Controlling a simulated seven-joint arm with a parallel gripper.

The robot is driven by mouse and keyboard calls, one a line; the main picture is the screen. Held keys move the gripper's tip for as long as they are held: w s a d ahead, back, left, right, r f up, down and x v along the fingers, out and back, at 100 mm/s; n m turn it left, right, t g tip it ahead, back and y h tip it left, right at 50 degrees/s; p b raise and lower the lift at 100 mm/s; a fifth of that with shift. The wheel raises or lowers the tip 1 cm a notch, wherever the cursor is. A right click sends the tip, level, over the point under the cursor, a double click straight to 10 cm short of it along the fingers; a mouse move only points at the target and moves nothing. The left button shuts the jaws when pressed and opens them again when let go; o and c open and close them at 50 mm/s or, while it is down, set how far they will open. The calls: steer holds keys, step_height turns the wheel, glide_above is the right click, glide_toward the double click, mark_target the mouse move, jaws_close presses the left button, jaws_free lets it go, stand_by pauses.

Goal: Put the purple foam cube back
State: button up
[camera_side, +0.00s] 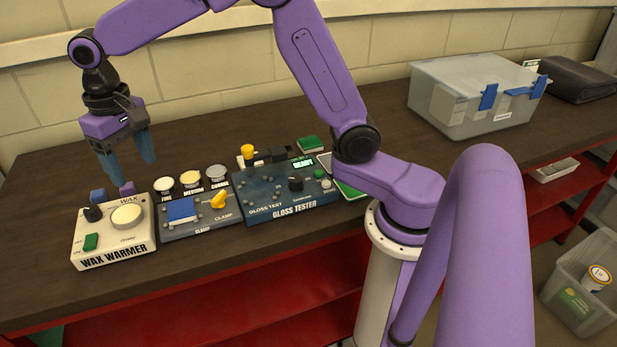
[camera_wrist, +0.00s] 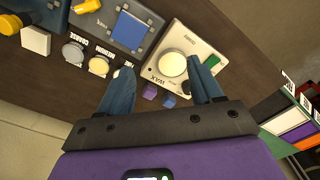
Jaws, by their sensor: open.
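The purple foam cube (camera_side: 127,188) sits on the dark bench top behind the wax warmer (camera_side: 114,232), beside a blue cube (camera_side: 97,195). In the wrist view the purple cube (camera_wrist: 149,91) and the blue cube (camera_wrist: 169,100) lie close together between my two fingers. My gripper (camera_side: 132,169) is open and empty, pointing down, above and apart from the cubes. Its fingers are blue. In the wrist view several coloured panels (camera_wrist: 290,127), green, white, purple and orange, show at the right edge; I cannot tell what they belong to.
A clamp box (camera_side: 199,215) and a gloss tester (camera_side: 287,190) stand right of the warmer. Round pads (camera_side: 190,180) line the clamp box's back. A clear lidded bin (camera_side: 478,95) stands far right. The bench left of the warmer is clear.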

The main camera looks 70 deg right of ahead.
steer(key=s+d+f+n, duration=0.1)
steer(key=s+d+n, duration=0.3)
steer(key=s, duration=0.6)
steer(key=s+d+f+n, duration=0.1)
steer(key=s+d+n, duration=0.3)
steer(key=s, duration=0.6)
steer(key=s+d+f+n, duration=0.1)
steer(key=s+d+n, duration=0.3)
steer(key=s, duration=0.7)
steer(key=shift+f+n, duration=0.3)
steer(key=shift+n, duration=0.2)
steer(key=shift+w, duration=0.1)
